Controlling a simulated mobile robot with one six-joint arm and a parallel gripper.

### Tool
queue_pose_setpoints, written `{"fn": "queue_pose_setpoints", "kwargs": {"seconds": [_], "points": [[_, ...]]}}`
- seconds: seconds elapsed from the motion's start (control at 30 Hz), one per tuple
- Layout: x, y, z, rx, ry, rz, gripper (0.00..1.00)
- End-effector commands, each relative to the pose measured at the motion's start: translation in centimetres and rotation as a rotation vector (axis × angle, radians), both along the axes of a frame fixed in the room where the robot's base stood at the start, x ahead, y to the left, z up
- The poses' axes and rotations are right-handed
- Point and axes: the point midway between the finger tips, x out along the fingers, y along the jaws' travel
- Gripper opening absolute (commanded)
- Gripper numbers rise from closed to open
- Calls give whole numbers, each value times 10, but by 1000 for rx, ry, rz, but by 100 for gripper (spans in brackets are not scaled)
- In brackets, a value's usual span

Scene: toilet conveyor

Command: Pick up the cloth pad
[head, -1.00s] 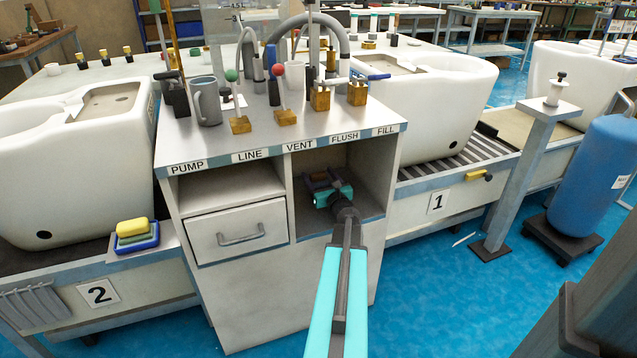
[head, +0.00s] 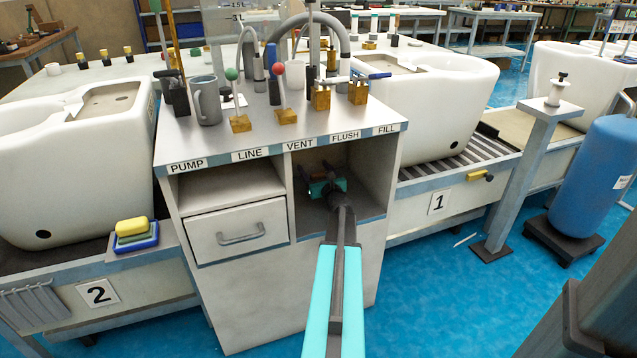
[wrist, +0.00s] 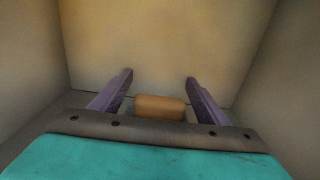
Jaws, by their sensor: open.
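A small orange-brown block, which looks like the cloth pad (wrist: 160,107), lies on the floor of the open cubby in the wrist view. My gripper (wrist: 158,82) is open, with one purple finger to each side of the pad. Gaps show between the pad and both fingers, so it is not gripped. The near part of the pad is hidden behind my gripper's dark edge. In the head view my gripper (head: 322,170) is inside the cubby under the VENT and FLUSH labels. There the pad cannot be made out clearly.
The cubby (head: 368,190) has walls close on both sides and a back wall ahead. A closed drawer (head: 240,232) is to its left. Levers and a grey mug (head: 206,102) stand on top. A yellow sponge (head: 131,225) sits in a blue tray at left.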

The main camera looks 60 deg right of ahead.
Motion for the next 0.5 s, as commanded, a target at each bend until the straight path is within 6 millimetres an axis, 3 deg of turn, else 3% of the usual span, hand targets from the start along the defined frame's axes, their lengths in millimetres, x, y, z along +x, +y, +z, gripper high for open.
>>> {"fn": "queue_pose_setpoints", "kwargs": {"seconds": [0.3, 0.5], "points": [[0, 0, 0, 0, 0, 0, 69], [-1, 0, 0, 0, 0, -1, 37]]}}
